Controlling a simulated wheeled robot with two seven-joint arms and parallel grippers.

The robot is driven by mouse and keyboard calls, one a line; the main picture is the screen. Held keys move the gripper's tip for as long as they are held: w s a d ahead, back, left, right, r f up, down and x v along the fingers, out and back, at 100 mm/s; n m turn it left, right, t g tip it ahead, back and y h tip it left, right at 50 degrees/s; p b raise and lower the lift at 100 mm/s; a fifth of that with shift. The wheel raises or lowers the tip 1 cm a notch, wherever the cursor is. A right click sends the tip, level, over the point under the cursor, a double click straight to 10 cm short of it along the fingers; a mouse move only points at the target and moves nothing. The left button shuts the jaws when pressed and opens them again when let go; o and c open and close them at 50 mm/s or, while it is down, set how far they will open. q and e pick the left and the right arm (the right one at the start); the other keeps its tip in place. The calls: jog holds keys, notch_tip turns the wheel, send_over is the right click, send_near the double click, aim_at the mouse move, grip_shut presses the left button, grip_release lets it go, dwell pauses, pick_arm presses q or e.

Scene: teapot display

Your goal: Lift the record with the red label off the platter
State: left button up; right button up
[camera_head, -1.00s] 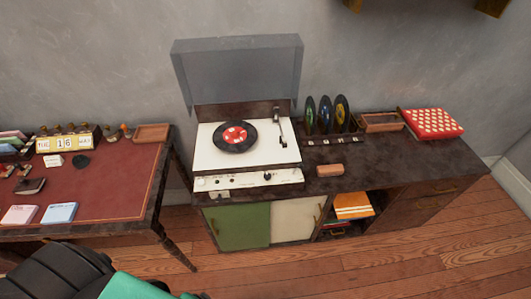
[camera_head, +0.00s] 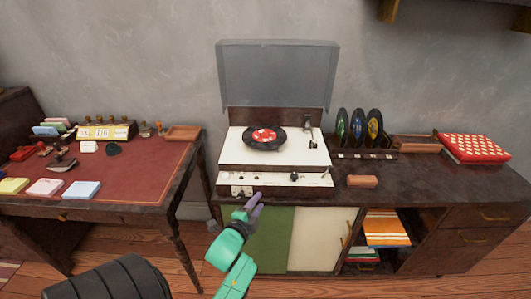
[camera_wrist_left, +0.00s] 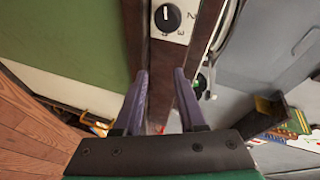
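The record with the red label (camera_head: 264,138) lies flat on the platter of the white turntable (camera_head: 232,152), whose lid stands open. The tonearm (camera_head: 311,136) is at the right of the record, apart from it. My left gripper (camera_head: 255,203), on its teal arm, is in front of the turntable's control panel, below and nearer than the record. In the left wrist view its two purple fingers (camera_wrist_left: 160,78) are apart with nothing held between them, and a black knob (camera_wrist_left: 167,17) shows beyond. My right gripper is in neither view.
Several records stand in a rack (camera_head: 380,154) right of the turntable. A small wooden block (camera_head: 362,181) lies on the cabinet top (camera_head: 430,178). The raised lid (camera_head: 278,78) closes off the back. A desk (camera_head: 130,170) with small items is at left.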

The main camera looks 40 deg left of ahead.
aim_at(260, 161)
pick_arm(q)
jog(key=s+a+r+m+t+y+b, duration=0.1)
jog(key=a+r+m+t+y, duration=0.2)
jog(key=r, duration=0.7)
jog(key=shift+n+g, duration=0.5)
jog(key=shift+n, duration=0.1)
jog(key=x, duration=0.9)
jog(key=f+p+x, duration=0.1)
jog(key=x, duration=0.4)
jog(key=shift+f, duration=0.1)
jog(key=shift+s, duration=0.1)
grip_shut()
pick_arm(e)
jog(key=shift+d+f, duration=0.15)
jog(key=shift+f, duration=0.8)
